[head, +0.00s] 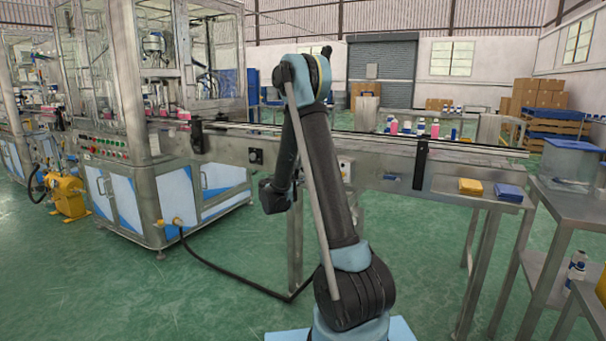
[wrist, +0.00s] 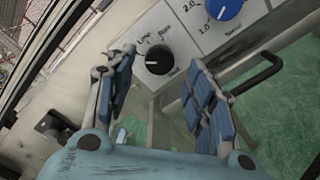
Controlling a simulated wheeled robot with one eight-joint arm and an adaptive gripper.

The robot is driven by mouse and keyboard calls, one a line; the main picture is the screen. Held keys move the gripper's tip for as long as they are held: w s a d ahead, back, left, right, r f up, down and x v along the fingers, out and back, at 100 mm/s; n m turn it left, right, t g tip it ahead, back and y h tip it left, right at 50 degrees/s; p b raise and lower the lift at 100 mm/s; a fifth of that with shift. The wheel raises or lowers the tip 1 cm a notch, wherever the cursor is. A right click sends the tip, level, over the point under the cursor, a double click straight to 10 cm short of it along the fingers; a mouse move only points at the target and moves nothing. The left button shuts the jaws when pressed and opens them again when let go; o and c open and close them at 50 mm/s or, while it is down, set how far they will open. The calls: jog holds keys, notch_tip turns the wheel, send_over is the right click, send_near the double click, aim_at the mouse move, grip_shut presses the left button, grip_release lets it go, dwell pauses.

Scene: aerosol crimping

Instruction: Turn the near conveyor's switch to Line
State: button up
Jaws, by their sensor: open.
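The switch is a round black knob (wrist: 159,60) on a light grey panel in the wrist view.
A blue dial (wrist: 224,8) with numbers sits right of the knob, and a black bar handle (wrist: 258,76) is below it. In the head view, yellow (head: 470,186) and blue (head: 509,192) boxes lie at the conveyor's right. Green floor is open at front left.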

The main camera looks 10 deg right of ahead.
jog(key=shift+x, duration=1.75)
jog(key=shift+c, duration=0.5)
